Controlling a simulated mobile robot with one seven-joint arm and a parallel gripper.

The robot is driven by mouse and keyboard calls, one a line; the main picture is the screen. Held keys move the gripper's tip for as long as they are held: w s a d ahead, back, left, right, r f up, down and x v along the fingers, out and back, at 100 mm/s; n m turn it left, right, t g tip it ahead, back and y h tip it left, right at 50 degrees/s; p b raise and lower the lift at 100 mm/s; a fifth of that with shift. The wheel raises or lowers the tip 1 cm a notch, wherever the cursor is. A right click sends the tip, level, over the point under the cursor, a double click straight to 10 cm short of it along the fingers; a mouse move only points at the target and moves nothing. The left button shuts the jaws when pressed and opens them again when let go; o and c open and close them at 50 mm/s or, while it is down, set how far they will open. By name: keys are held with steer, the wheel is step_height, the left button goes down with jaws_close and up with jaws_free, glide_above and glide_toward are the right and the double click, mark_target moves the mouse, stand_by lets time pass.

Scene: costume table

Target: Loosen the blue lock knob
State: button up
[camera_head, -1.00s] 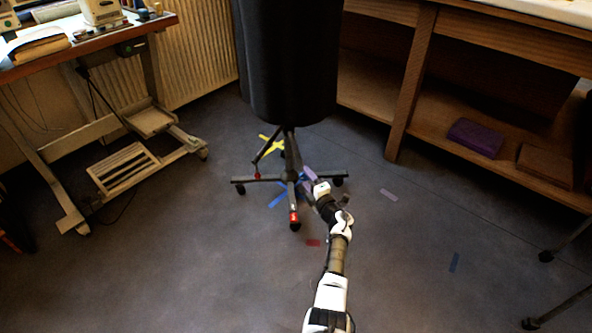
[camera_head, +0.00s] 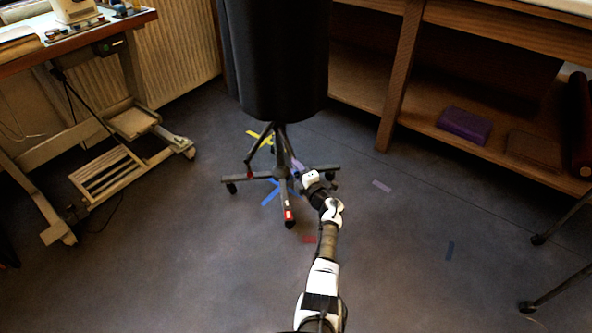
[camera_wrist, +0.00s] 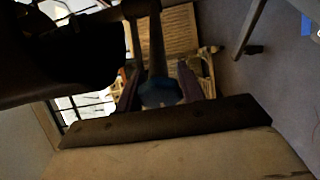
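A dark dress form (camera_head: 275,60) stands on a wheeled base (camera_head: 290,215) with thin legs. The blue knob (camera_wrist: 160,92) shows in the wrist view at the near end of a dark rod. I cannot pick the knob out in the head view. My gripper (camera_head: 303,172) is low beside the stand, under the form. In the wrist view, purplish strips that look like my fingers (camera_wrist: 160,84) lie on both sides of the knob. The knob nearly fills the gap. I cannot tell whether they touch it.
A sewing table (camera_head: 75,45) with a treadle frame stands at the left. A wooden shelf (camera_head: 395,85) holding a purple box (camera_head: 465,125) stands at the right. Coloured tape, including a blue cross (camera_head: 270,192), marks the floor. Dark legs stand at the far right.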

steer(key=c, duration=0.4)
steer(key=shift+c, duration=0.2)
